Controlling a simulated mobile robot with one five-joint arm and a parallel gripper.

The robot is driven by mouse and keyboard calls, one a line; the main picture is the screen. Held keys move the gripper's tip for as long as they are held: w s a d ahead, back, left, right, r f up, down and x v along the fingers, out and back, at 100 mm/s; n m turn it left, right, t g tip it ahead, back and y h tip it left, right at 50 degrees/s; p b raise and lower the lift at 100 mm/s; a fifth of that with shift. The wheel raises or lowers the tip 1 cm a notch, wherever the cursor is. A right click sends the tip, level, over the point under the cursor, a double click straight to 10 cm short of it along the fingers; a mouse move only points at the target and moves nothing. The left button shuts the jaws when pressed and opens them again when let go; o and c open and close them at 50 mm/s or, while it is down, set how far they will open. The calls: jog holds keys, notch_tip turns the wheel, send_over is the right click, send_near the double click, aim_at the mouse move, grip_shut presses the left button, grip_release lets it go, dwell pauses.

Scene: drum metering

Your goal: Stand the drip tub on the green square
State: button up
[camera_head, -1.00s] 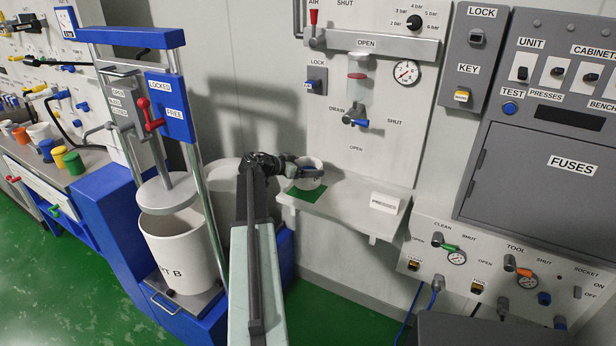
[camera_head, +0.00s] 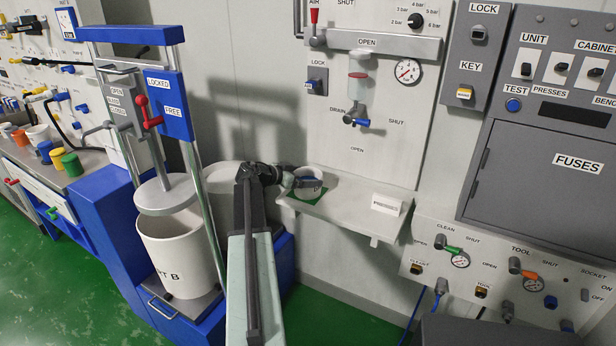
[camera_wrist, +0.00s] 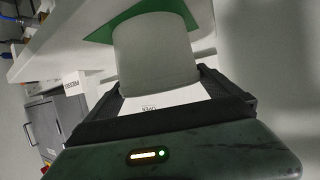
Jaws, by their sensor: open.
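The drip tub (camera_head: 309,190), a small pale round tub, stands upright on the green square (camera_head: 318,196) on the pale shelf under the drain valve. In the wrist view the tub (camera_wrist: 155,55) is large, and the green square (camera_wrist: 103,33) shows behind it and to its left. My gripper (camera_head: 303,183) is at the tub, with its dark fingers (camera_wrist: 168,88) on either side of it, open. The fingers hide part of the tub in the head view. Whether they still touch its wall I cannot tell.
A "PRESSES" sign (camera_head: 386,204) stands on the right part of the shelf (camera_head: 350,205), with bare shelf between. The drain valve (camera_head: 356,119) with its blue handle is above. A white drum (camera_head: 180,255) under a press stands to the left.

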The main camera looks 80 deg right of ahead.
jog(key=p+v, duration=0.3)
jog(key=v, duration=0.7)
jog(key=shift+w+a+p, duration=0.25)
jog(key=shift+a+p, duration=0.05)
jog(key=shift+r, duration=0.1)
